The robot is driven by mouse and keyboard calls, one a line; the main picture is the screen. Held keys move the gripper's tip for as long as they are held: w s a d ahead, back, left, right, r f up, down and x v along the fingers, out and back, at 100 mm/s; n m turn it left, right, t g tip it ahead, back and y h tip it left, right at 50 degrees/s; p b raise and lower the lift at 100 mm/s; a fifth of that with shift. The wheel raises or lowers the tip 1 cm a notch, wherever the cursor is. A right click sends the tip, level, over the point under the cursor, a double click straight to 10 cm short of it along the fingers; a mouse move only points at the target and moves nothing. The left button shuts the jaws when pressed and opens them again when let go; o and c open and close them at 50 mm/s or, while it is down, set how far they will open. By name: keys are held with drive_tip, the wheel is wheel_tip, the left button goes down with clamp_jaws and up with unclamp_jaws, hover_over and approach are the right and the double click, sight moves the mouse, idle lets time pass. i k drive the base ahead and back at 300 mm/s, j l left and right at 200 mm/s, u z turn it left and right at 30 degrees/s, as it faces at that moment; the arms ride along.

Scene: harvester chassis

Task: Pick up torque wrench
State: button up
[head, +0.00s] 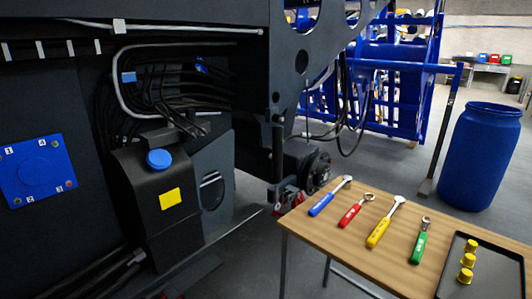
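Several hand tools lie side by side on a wooden table (342,262) at the lower right. From left to right they are a blue-handled tool (321,205), a red-handled tool (350,216), a yellow-handled tool (377,234) and a green-handled tool (418,248). Each has a metal head pointing toward the back. The yellow one looks longest. I cannot tell for sure which is the torque wrench. My gripper is not in view, and nothing covers the tools.
A dark tray (495,283) with yellow caps (467,260) sits at the table's right. The dark harvester chassis (60,240) fills the left, with a blue numbered plate (38,171). A blue barrel (480,160) stands behind the table at right. Bare floor (400,170) lies between.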

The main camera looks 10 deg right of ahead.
sight(387, 221)
drive_tip(key=i+j+u, duration=0.1)
drive_tip(key=i+u, duration=0.15)
drive_tip(key=u, duration=0.2)
drive_tip(key=i+u, duration=0.25)
drive_tip(key=u, duration=0.2)
drive_tip(key=i+l+u, duration=0.1)
drive_tip(key=u, duration=0.35)
drive_tip(key=i+z, duration=0.1)
drive_tip(key=z, duration=2.05)
drive_tip(key=k+j+z, duration=0.1)
drive_tip(key=z, duration=0.3)
drive_tip(key=k+z, duration=0.2)
drive_tip(key=z, duration=0.2)
